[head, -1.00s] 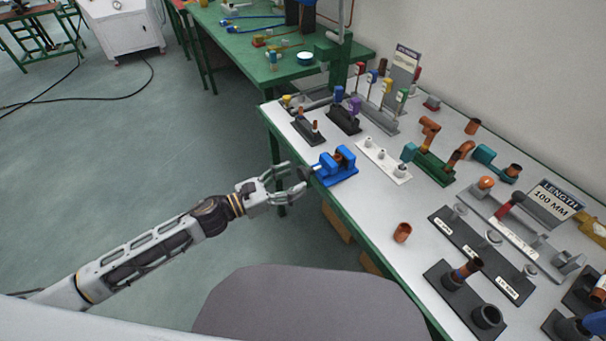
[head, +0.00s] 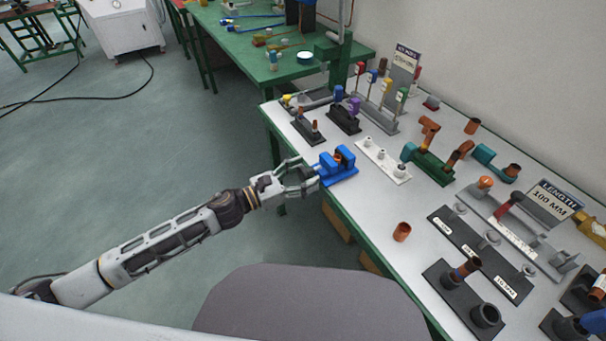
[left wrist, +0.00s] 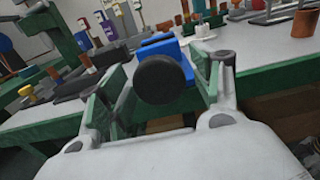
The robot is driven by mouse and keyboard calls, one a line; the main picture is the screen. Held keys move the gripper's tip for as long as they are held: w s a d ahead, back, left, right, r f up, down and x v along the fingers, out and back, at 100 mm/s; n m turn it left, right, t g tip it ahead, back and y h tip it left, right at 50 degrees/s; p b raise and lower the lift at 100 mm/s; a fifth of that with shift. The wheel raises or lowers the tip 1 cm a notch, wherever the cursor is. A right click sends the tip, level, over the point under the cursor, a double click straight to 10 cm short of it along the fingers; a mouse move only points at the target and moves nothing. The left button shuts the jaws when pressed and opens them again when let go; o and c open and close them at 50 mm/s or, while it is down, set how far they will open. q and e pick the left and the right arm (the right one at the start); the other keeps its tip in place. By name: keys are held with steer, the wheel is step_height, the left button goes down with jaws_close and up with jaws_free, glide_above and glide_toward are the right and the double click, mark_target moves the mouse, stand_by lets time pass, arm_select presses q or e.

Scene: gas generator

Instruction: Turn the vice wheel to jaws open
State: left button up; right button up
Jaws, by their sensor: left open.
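The wheel is mostly hidden by the fingers in the head view. My right gripper is not in view.
The white-topped table (head: 372,221) holds several fixtures. A white block with pegs (head: 383,160) stands right of the vice, black holders (head: 309,128) behind it. A copper cup (head: 402,232) stands nearer. Open floor (head: 120,190) lies left of the table.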

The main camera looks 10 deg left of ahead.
arm_select(q)
steer(key=shift+c, duration=0.2)
steer(key=c, duration=1)
